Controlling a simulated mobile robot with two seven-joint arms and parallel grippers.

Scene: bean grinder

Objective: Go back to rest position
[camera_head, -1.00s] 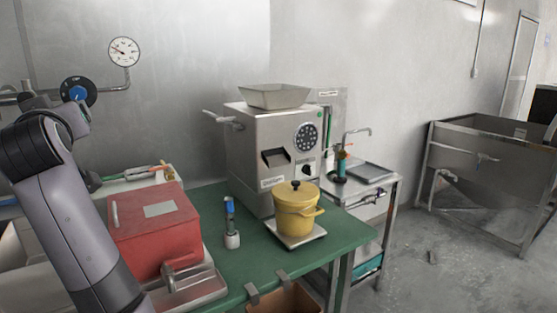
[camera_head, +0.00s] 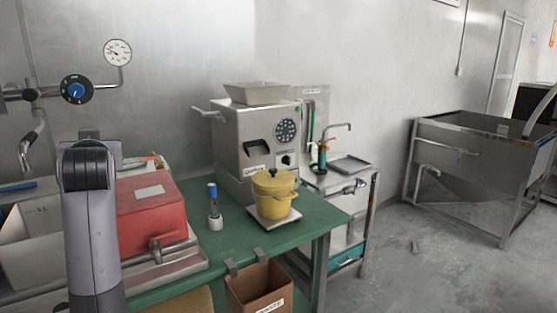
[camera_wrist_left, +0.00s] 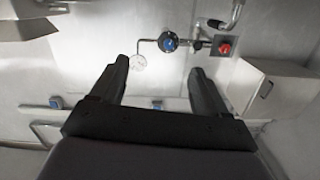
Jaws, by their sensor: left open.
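My left gripper (camera_wrist_left: 160,85) shows in the left wrist view with its two dark fingers spread apart and nothing between them. It faces the grey wall with the pipe and gauge. In the head view my left arm stands upright at the left, in front of the red box; its gripper is not visible there. My right gripper is in neither view. The grey bean grinder (camera_head: 246,142) stands on the green table (camera_head: 215,247). A yellow lidded pot (camera_head: 273,197) sits on a small scale plate in front of it.
A red box (camera_head: 150,212) is on the table's left, beside my arm. A small blue-topped tool (camera_head: 213,206) stands near the pot. A brown waste bin (camera_head: 259,288) hangs at the front edge. A steel side table (camera_head: 349,192) and sink (camera_head: 470,165) are at the right.

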